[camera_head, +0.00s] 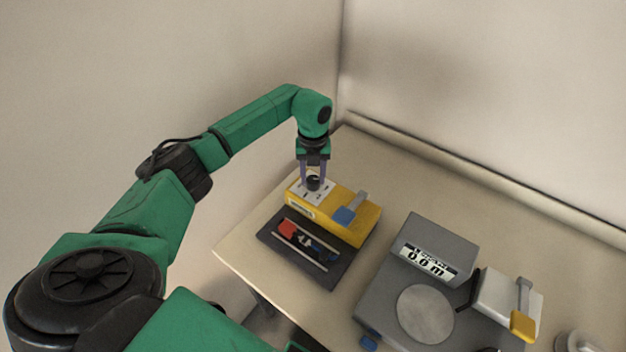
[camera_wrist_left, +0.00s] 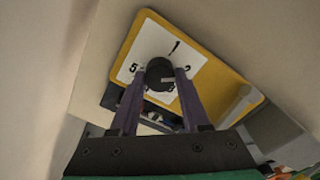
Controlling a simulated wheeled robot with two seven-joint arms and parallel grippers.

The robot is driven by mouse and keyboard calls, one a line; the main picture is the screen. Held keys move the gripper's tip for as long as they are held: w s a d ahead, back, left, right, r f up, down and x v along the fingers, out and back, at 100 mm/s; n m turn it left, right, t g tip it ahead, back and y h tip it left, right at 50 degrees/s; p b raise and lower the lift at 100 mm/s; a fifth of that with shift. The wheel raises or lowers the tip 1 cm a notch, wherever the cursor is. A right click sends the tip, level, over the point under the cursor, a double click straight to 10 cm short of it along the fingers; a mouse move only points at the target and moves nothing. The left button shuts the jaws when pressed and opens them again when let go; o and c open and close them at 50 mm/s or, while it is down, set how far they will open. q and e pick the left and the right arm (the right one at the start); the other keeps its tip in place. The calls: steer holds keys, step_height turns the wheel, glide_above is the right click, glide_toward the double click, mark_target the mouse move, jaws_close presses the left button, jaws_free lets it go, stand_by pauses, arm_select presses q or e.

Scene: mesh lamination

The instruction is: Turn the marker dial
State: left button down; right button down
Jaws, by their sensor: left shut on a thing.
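The marker dial is a black knob (camera_wrist_left: 159,74) on a white numbered plate (camera_wrist_left: 150,45) on top of a yellow box (camera_head: 345,213). In the head view the knob (camera_head: 313,183) sits near the box's left end. My left gripper (camera_head: 314,184) points down over it, with its two purple fingers on either side of the knob. In the left wrist view the left gripper's fingertips (camera_wrist_left: 160,75) are shut on the knob, and digits show on the plate around it. Part of the plate is hidden behind the knob and fingers. My right gripper is not in view.
The yellow box has a blue-tipped lever (camera_head: 346,215). A dark tray (camera_head: 318,276) with red and blue parts lies in front of it. A grey scale (camera_head: 437,248) reading 0.0 and a white box with a yellow-tipped lever (camera_head: 523,322) stand to the right. Walls close off the back and left.

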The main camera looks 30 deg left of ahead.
arm_select(q)
steer(key=m+b, duration=0.2)
steer(key=m, duration=0.4)
steer(key=shift+m+b, duration=0.3)
steer(key=shift+b, duration=0.05)
steer(key=m+b, duration=0.2)
steer(key=m, duration=0.4)
steer(key=m+b, duration=0.1)
steer(key=m, duration=0.5)
steer(key=shift+w+r+m, duration=0.1)
steer(key=shift+r+m, duration=0.05)
steer(key=shift+m, duration=0.15)
steer(key=m+b, duration=0.1)
steer(key=m, duration=0.5)
steer(key=shift+c, duration=1.9)
jaws_free()
